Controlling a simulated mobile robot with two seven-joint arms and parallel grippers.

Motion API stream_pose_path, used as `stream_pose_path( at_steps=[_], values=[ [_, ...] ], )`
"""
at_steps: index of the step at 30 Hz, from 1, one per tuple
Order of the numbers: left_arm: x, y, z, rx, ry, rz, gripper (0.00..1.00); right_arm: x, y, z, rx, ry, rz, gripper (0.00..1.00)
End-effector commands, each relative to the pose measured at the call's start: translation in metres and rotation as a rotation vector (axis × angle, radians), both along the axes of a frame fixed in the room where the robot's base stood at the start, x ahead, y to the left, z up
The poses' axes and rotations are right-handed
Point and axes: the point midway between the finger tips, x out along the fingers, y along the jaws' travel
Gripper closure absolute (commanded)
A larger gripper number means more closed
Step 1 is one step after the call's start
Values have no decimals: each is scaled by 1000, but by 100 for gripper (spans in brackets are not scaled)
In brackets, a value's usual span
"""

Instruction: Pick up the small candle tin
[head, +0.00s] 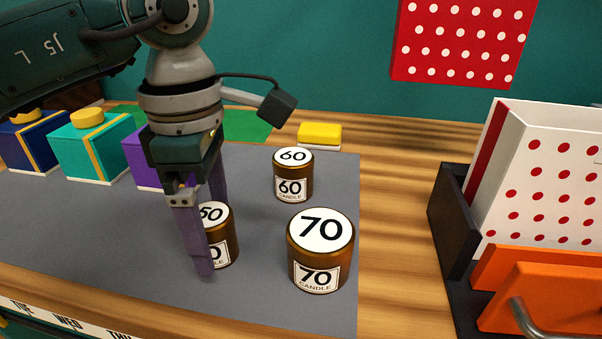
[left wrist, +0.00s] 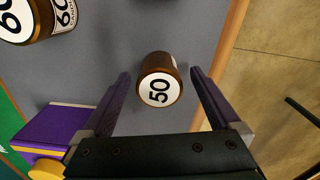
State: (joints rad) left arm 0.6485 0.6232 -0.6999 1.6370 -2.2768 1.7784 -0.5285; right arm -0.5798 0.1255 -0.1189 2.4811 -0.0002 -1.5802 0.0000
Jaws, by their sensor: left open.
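The small candle tin (head: 222,245), brown with a white lid marked 50, stands upright on the grey mat (head: 110,231), partly hidden behind a finger of my left gripper in the head view. In the left wrist view the 50 tin (left wrist: 160,82) lies between the two open fingers, a little beyond their tips, with gaps on both sides. My left gripper (head: 212,236) is open and points down at the tin. A medium candle tin marked 60 (head: 293,176) stands behind it, and a large tin marked 70 (head: 319,251) stands to its right. My right gripper is not in view.
Purple (head: 147,172), teal (head: 97,150) and dark blue (head: 36,146) boxes stand at the left rear of the mat. A yellow block (head: 319,134) lies behind the tins. A dark holder (head: 457,226) with dotted bags is at the right. Bare wood lies between the mat and holder.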

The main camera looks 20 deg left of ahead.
Motion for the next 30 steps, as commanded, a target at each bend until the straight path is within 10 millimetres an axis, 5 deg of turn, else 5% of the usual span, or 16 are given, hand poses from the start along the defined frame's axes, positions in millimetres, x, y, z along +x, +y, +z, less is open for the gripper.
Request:
stream_pose_path(
  at_steps=[9,30],
  values=[
    [0,0,-7,0,-2,-2,5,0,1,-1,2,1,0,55],
    [0,0,-6,0,-1,-1,84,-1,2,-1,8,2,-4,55]
  ],
)
